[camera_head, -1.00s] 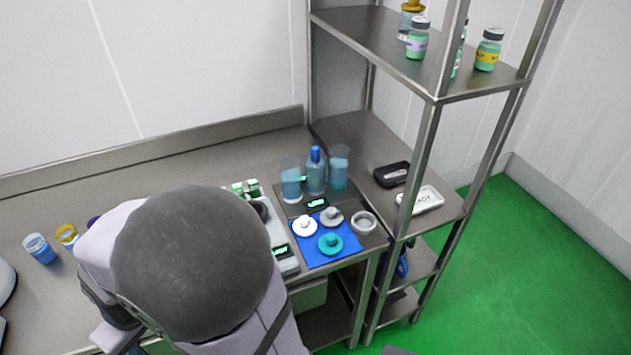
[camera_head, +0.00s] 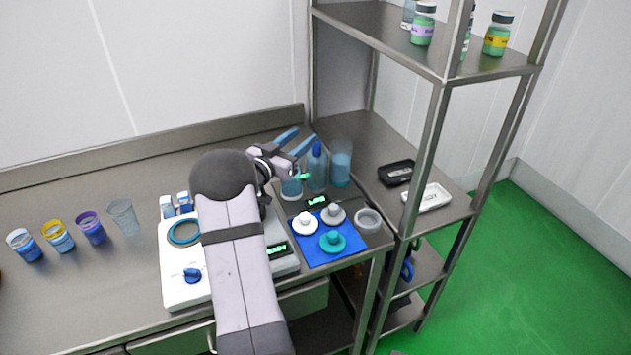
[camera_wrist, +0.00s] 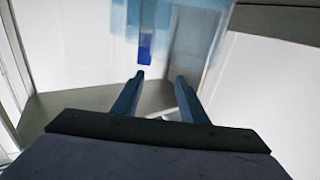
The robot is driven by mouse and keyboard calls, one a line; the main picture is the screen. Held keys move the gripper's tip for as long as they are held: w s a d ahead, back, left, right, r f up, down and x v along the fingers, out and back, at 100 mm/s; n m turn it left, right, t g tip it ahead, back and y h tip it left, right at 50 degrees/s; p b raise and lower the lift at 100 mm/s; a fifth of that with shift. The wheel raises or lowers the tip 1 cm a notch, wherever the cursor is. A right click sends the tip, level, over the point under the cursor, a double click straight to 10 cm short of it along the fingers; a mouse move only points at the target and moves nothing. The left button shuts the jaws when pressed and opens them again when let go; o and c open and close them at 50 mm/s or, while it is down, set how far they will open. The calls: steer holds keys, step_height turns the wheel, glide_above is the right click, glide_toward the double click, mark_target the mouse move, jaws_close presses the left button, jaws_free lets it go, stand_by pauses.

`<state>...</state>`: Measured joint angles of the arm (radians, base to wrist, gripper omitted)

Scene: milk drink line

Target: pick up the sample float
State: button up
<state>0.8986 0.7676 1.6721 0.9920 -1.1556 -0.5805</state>
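No part of the scene is clearly marked as the sample float, and I cannot tell which object it is. My gripper (camera_head: 306,135) is open above the left tumbler, close to the bottle's cap. In the wrist view, my gripper's fingers (camera_wrist: 160,76) are apart with nothing clearly held between them. A dark blue patch shows beyond them.
Several cups stand further left, including a yellow-rimmed one (camera_head: 58,237). A small round dish (camera_head: 368,221) is right of the mat. A steel shelf rack (camera_head: 432,150) closes the right side.

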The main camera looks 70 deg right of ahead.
mark_target(319, 141)
steer(key=shift+m+g, duration=0.4)
steer(key=shift+g, duration=0.4)
steer(key=shift+s+d+f+p, duration=0.4)
steer(key=shift+s+d, duration=0.3)
steer(key=shift+d, duration=0.2)
steer(key=shift+s+d+f+p, duration=0.35)
steer(key=shift+s+d+p, duration=0.1)
steer(key=shift+s+d, duration=0.35)
steer(key=shift+s+d+f+p, duration=0.4)
steer(key=shift+s+d, duration=0.25)
steer(key=shift+d, duration=0.3)
steer(key=shift+x, duration=0.8)
steer(key=shift+c, duration=0.6)
jaws_close()
